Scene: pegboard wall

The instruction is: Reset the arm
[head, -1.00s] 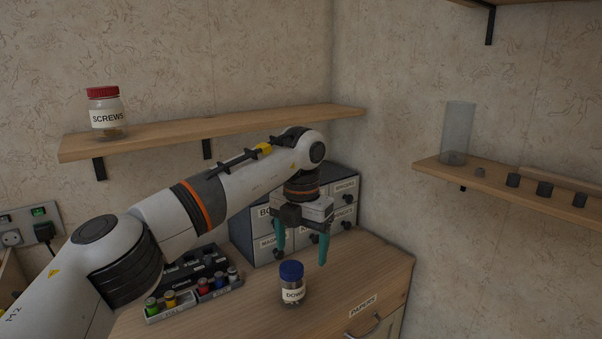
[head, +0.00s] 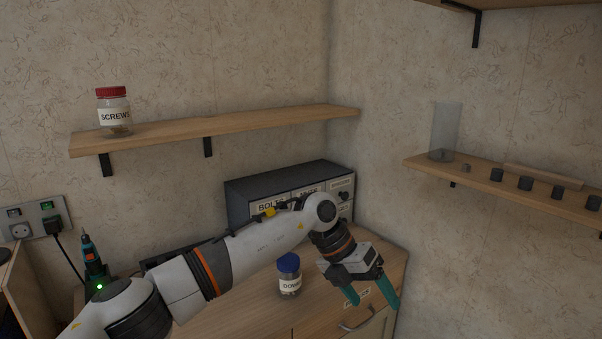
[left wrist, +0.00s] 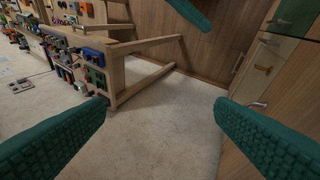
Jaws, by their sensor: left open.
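My left arm comes in from the left in the head view and reaches across the wooden cabinet. My left gripper (head: 372,299) has two green fingers, spread apart with nothing between them. It hangs over the front right of the cabinet top, to the right of the jar with the blue lid (head: 289,275). In the left wrist view the open fingers (left wrist: 160,135) frame bare floor. My right gripper is in neither view.
A grey drawer box (head: 290,192) stands behind the arm. A red-lidded screws jar (head: 114,112) sits on the left wall shelf (head: 240,124). The right shelf (head: 470,178) holds a clear cylinder (head: 445,130) and small dark pieces.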

